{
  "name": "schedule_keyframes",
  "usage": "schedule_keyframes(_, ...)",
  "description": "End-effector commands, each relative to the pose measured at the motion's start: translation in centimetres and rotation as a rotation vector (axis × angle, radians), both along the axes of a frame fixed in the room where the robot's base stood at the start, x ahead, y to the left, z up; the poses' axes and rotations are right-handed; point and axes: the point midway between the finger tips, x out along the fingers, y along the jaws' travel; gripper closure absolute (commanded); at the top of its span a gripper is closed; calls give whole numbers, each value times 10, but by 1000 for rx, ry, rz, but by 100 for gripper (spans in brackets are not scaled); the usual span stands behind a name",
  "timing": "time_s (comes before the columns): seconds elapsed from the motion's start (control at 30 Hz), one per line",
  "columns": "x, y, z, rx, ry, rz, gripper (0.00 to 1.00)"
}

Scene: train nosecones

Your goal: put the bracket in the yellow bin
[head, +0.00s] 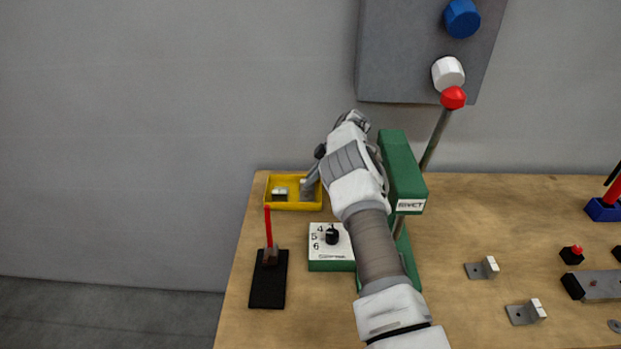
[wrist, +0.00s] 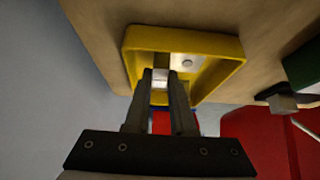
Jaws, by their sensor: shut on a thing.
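The yellow bin (head: 295,207) sits at the back left of the wooden table; it also shows in the wrist view (wrist: 133,62). One grey bracket (head: 279,192) lies inside it, in the wrist view near the middle of its floor (wrist: 187,62). My gripper (wrist: 160,84) is shut on another bracket (wrist: 160,76), of which only a small pale part shows between the fingertips. In the head view my gripper (head: 311,187) is at the bin's right side, over its inside. I cannot tell whether the held bracket touches the bin floor.
Two more brackets (head: 482,268) (head: 526,312) lie on the table at right. A green press (head: 402,165) stands right beside my arm. A numbered box with a black knob (head: 331,240) and a black base with a red lever (head: 268,280) stand in front of the bin.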

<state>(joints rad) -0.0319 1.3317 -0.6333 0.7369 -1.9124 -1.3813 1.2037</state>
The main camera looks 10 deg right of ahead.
Motion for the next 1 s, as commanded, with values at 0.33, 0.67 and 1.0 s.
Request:
schedule_keyframes(0.33,0,0,-3,0,-1,0,100)
schedule_keyframes(0.67,0,0,-2,0,-2,1,47)
schedule_keyframes(1.0,-1,-12,18,-2,-4,-2,47)
